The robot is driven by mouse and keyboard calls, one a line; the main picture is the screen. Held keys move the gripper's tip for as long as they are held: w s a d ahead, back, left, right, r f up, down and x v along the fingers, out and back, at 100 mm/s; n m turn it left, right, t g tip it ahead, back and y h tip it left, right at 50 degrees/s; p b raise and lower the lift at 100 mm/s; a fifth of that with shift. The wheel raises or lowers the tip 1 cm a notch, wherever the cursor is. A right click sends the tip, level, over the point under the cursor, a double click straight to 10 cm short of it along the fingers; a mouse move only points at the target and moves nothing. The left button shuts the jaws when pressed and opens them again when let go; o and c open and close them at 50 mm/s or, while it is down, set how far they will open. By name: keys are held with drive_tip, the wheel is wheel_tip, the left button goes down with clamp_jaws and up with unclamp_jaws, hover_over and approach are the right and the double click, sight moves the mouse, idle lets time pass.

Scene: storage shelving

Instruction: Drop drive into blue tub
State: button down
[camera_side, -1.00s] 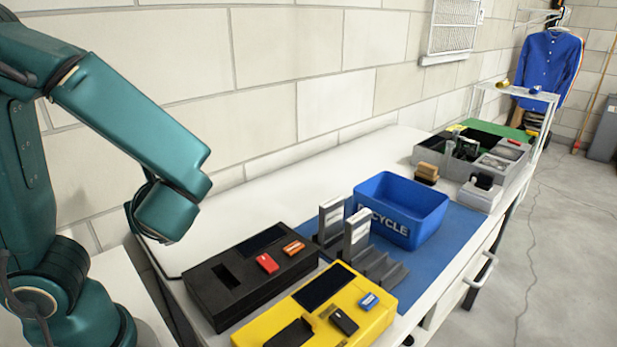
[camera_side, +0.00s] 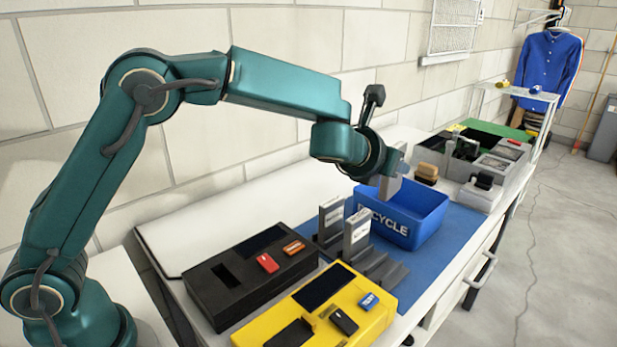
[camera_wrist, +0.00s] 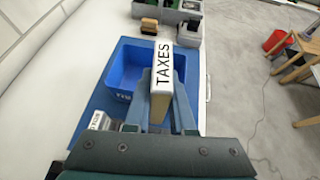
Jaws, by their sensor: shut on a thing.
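A grey drive (camera_side: 389,190) is held by my gripper (camera_side: 391,176) over the blue tub (camera_side: 407,226), which is lettered "CYCLE" on its visible front. In the wrist view the drive's pale end is labelled "TAXES" (camera_wrist: 163,65), and both fingers of my gripper (camera_wrist: 160,108) are shut on its sides. The blue tub (camera_wrist: 123,76) shows below and to the left of the drive there. From the side, the drive's lower end overlaps the tub's interior; its exact height above the tub floor cannot be told.
Two grey drives (camera_side: 356,233) stand upright in a dark rack in front of the tub, on a blue mat (camera_side: 424,262). A black device (camera_side: 222,290) and a yellow device (camera_side: 360,322) sit nearer. A grey organiser (camera_side: 468,163) stands behind. The white bench is clear toward the wall.

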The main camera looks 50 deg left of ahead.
drive_tip(key=w+r+m+h, duration=0.1)
drive_tip(key=w+m, duration=0.1)
drive_tip(key=w, duration=0.8)
drive_tip(key=shift+d+h, duration=0.25)
drive_tip(key=shift+h, duration=0.15)
drive_tip(key=shift+w+a+f, duration=0.3)
drive_tip(key=shift+a+f, duration=0.05)
drive_tip(key=shift+f, duration=0.15)
drive_tip(key=shift+w+a+f, duration=0.1)
drive_tip(key=shift+a+f, duration=0.1)
drive_tip(key=shift+f, duration=0.2)
drive_tip(key=shift+w+a+f, duration=0.1)
drive_tip(key=shift+a+f, duration=0.1)
drive_tip(key=shift+f, duration=1.25)
drive_tip(key=shift+s+a+f, duration=0.1)
drive_tip(key=shift+a+f, duration=0.05)
drive_tip(key=shift+f, duration=1.35)
drive_tip(key=shift+w+a+f, duration=0.1)
drive_tip(key=shift+a+f, duration=0.1)
drive_tip(key=shift+f, duration=1.25)
